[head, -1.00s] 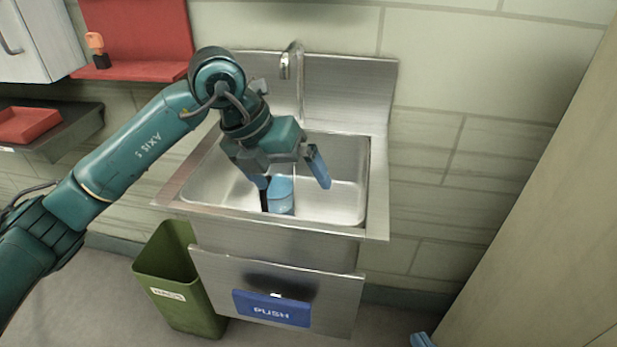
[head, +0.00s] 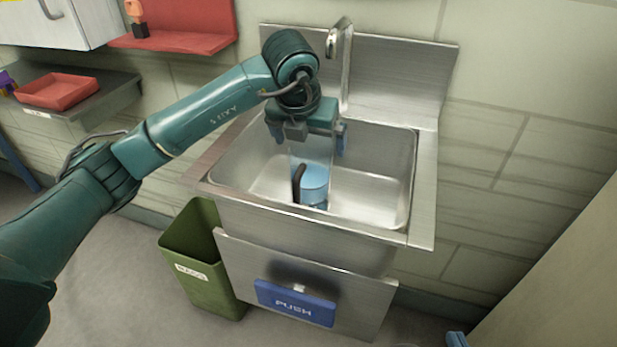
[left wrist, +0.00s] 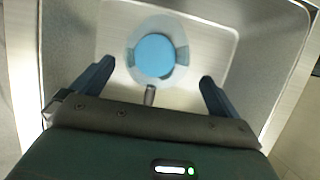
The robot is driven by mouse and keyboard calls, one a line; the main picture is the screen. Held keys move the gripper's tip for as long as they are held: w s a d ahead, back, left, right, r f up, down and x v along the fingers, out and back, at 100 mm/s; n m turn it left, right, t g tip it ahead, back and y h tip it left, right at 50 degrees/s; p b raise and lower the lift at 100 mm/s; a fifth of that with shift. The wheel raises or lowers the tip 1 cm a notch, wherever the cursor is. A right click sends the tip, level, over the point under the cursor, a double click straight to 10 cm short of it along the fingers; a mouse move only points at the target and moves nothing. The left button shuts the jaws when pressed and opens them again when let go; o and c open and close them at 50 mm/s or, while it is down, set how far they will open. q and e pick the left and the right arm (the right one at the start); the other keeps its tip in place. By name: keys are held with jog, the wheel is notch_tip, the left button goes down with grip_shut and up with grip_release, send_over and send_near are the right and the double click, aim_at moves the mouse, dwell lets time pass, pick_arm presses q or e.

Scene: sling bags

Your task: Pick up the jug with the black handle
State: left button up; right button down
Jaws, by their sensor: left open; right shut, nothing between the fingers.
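The jug (head: 316,187) stands in the sink basin in the head view. It is clear with blue inside, and its black handle (head: 297,182) is on its left side. In the left wrist view the jug (left wrist: 155,56) shows from above, with the handle (left wrist: 150,95) towards my gripper. My left gripper (head: 311,142) is open and empty, above the jug and apart from it. Only the blue fingertips of my right gripper (head: 457,340) show at the bottom edge of the head view, far from the sink.
The steel sink (head: 425,200) has raised walls and a tap (head: 342,50) behind the basin. A green bin (head: 208,262) stands at the front left. A blue PUSH panel (head: 296,303) is on the front. A red tray (head: 57,91) lies on a shelf at left. The basin's right side is clear.

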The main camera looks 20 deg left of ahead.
aim_at(308, 151)
pick_arm(q)
jog(key=x, duration=0.4)
jog(key=shift+s+a+f, duration=0.15)
jog(key=shift+a+f, duration=0.1)
jog(key=shift+c, duration=0.2)
jog(key=shift+r, duration=0.15)
jog(key=c, duration=1.7)
